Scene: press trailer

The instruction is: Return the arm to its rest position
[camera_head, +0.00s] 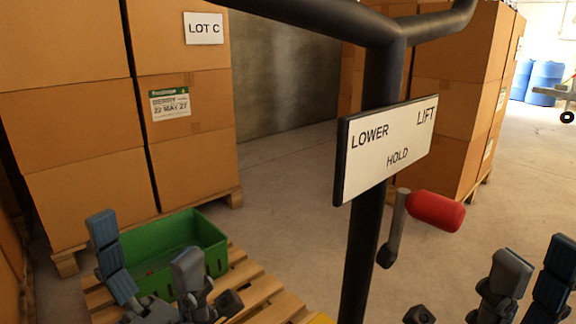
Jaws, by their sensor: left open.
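My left gripper (145,236) is at the lower left, its fingers pointing up and spread apart, with nothing between them. It appears in front of a green crate (206,234). My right gripper (537,250) is at the lower right edge, partly cut off by the frame. Its fingers also point up with a gap between them, and no object shows in the gap. A lever with a red grip (436,210) is beside the dark post, up and left of my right gripper and apart from it. A white sign (390,150) on the post reads LOWER, HOLD and LIFT.
The dark post and handlebar (383,78) cross the middle of the view. A wooden pallet (262,290) lies under the green crate. Stacked cartons (75,130) stand at left, and more cartons (462,60) at right. Blue barrels (543,80) are far back. Concrete floor (290,190) is open between.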

